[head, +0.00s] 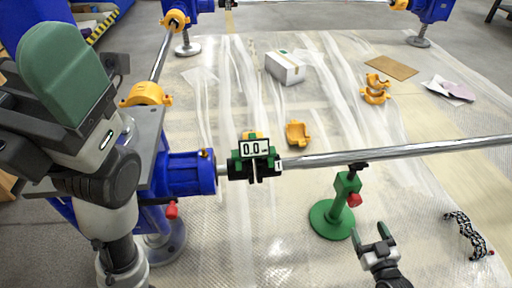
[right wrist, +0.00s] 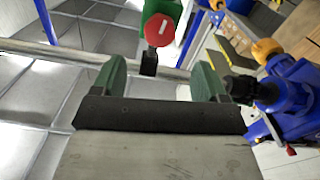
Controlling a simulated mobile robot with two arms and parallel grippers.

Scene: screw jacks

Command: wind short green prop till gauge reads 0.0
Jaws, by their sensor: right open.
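The short green prop (head: 341,196) stands upright on its round base, its black head at the underside of the steel pipe (head: 400,153); I cannot tell whether they touch. Its red knob (head: 354,200) faces right, and shows as a red disc with a white bar in the right wrist view (right wrist: 160,29). The gauge (head: 254,148) on the pipe reads 0.0. My right gripper (head: 373,243) is open and empty, apart from the prop, below and right of it. In its wrist view the green fingers (right wrist: 160,80) are spread. My left gripper (head: 65,72) is close at the upper left, its fingertips unclear.
A blue jack (head: 187,173) with a red knob holds the pipe's left end. Orange clamp pieces (head: 298,133), a white box (head: 285,67) and a brown board (head: 391,67) lie on the sheeted floor. A patterned strap (head: 465,235) lies right of my right gripper.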

